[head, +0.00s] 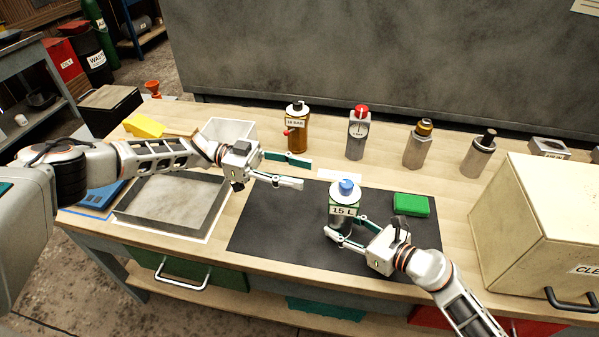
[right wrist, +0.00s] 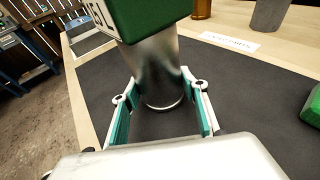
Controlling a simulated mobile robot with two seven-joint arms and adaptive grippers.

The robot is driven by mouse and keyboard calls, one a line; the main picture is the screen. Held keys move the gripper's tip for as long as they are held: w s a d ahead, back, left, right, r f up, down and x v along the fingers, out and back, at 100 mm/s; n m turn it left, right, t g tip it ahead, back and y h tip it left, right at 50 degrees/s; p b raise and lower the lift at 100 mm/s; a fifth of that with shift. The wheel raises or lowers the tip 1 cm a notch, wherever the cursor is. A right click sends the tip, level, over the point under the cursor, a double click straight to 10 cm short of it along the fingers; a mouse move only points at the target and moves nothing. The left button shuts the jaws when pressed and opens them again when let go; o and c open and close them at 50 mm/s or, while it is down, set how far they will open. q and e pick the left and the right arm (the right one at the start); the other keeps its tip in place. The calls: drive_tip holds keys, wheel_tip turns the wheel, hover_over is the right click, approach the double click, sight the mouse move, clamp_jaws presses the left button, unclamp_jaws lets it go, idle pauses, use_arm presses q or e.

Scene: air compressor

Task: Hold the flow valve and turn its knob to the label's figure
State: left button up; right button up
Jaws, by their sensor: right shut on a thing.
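The flow valve (head: 343,207) stands upright on the black mat, with a blue knob (head: 346,187) on top and a label (head: 343,211) reading "15 L". My right gripper (head: 345,226) is shut on the valve's lower body. In the right wrist view, the valve's metal cylinder (right wrist: 160,75) stands between the two fingers, below its green block (right wrist: 150,18); the knob is out of that view. My left gripper (head: 305,173) is open and empty, up and to the left of the knob, with its fingers pointing right. The knob's scale is too small to read.
The black mat (head: 270,225) has a green block (head: 411,205) at its right. A grey tray (head: 170,210) lies left; a large cream box (head: 545,220) stands right.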

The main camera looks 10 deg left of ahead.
drive_tip(key=o, duration=1.1)
